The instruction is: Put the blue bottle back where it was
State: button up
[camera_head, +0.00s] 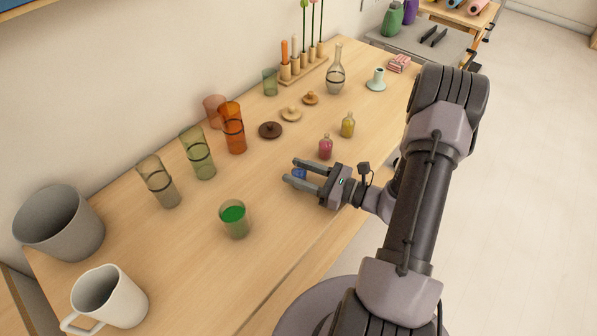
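My gripper (292,171) reaches in from the right, low over the front part of the wooden table. Its two fingers point left and stand apart. A small piece of blue, the blue bottle (299,174), shows between the fingers near their tips. The rest of the bottle is hidden by the fingers. I cannot tell whether the fingers press on it, or whether it stands on the table or is held just above it. A pink bottle (325,147) and a yellow bottle (348,125) stand upright just behind my gripper, to its upper right.
The wooden table (205,270) also holds a glass of green liquid (234,219), several tinted glasses, a white mug (109,297), a grey bucket (60,222), a dark lid (270,130) and a clear flask (336,72). Bare wood lies left of my gripper.

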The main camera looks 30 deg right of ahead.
jog(key=shift+o, duration=0.9)
jog(key=shift+r, duration=0.25)
jog(key=p+v, duration=0.3)
jog(key=v, duration=0.9)
jog(key=shift+s, duration=0.1)
jog(key=s+a+r+n+g+h, duration=0.1)
jog(key=a+r+n+g, duration=0.55)
jog(key=a+n, duration=0.2)
jog(key=s+a+r+n+g, duration=0.1)
jog(key=a+r+n+g, duration=0.55)
jog(key=a, duration=0.25)
jog(key=s+a+r+n+t+h, duration=0.4)
jog(key=r+n+h, duration=0.3)
jog(key=r+n, duration=0.2)
jog(key=shift+s+a+r+n, duration=0.3)
jog(key=shift+s+a+r, duration=0.1)
jog(key=shift+s+a, duration=0.35)
